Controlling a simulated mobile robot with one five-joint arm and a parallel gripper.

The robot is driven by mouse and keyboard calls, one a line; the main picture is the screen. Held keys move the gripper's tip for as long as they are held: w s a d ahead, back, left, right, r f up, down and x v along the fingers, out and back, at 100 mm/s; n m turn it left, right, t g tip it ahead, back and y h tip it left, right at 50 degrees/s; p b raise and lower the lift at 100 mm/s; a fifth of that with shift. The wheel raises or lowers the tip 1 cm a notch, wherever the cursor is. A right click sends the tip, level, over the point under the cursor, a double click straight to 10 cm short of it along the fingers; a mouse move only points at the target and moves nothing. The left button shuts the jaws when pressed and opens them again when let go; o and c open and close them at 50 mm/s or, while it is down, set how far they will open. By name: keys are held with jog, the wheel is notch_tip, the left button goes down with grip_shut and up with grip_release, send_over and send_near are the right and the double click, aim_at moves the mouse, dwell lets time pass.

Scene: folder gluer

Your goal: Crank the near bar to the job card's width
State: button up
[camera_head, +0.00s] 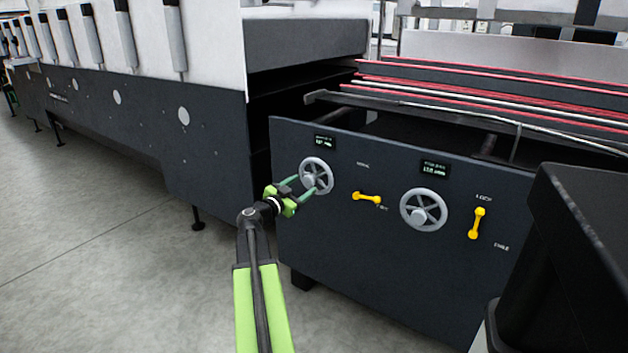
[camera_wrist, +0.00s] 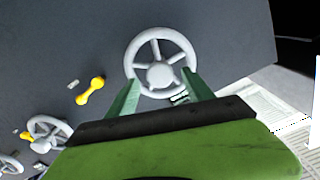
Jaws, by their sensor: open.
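Two grey spoked handwheels sit on the dark front panel (camera_head: 340,240). The left handwheel (camera_head: 325,163) has my gripper (camera_head: 301,185) at its lower left rim. In the wrist view my gripper (camera_wrist: 160,95) is open, its green fingers on either side of the lower rim of that handwheel (camera_wrist: 158,50). I cannot tell whether they touch it. The right handwheel (camera_head: 424,210) stands apart. A small display (camera_head: 325,143) is above the left wheel and another display (camera_head: 434,169) above the right; their digits are too small to read surely. No job card is recognisable.
A yellow lever (camera_head: 367,197) lies near level between the wheels. Another yellow lever (camera_head: 477,223) stands upright at the right, by small lettering. Red belts (camera_head: 500,92) and a metal bar (camera_head: 420,101) run above the panel. Open grey floor (camera_head: 110,235) lies to the left.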

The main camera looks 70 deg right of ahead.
aim_at(314, 178)
jog(key=x, duration=0.7)
jog(key=shift+d, duration=0.1)
grip_shut()
